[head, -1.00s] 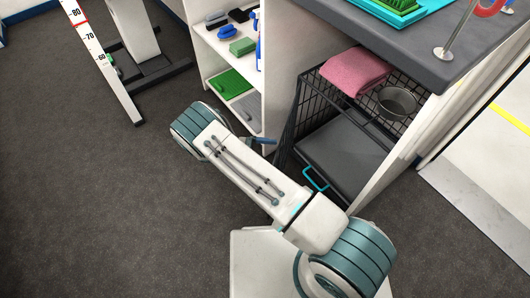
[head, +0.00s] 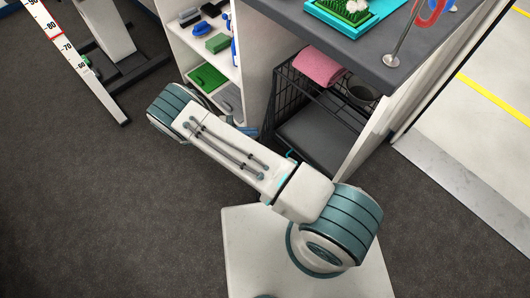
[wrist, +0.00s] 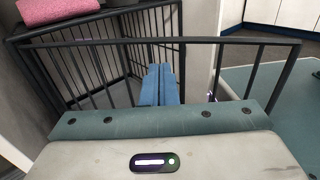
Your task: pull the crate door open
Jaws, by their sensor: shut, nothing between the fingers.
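The dark wire crate (head: 283,88) stands under the counter in the head view. A pink towel (head: 319,67) lies on its top. In the wrist view, a dark barred frame, which looks like the crate door (wrist: 245,41), stretches across the picture and reaches right of the crate, so it appears swung partly out. My gripper (wrist: 158,84) has its blue fingers together and empty, low near this frame; whether they touch a bar I cannot tell. In the head view my arm covers the crate's lower front, and only a bit of blue finger (head: 249,131) shows.
A white shelf unit (head: 257,60) with brushes stands left of the crate. The grey counter (head: 300,25) overhangs it, with a metal post (head: 405,38) on top. The dark floor (head: 90,200) at left is clear.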

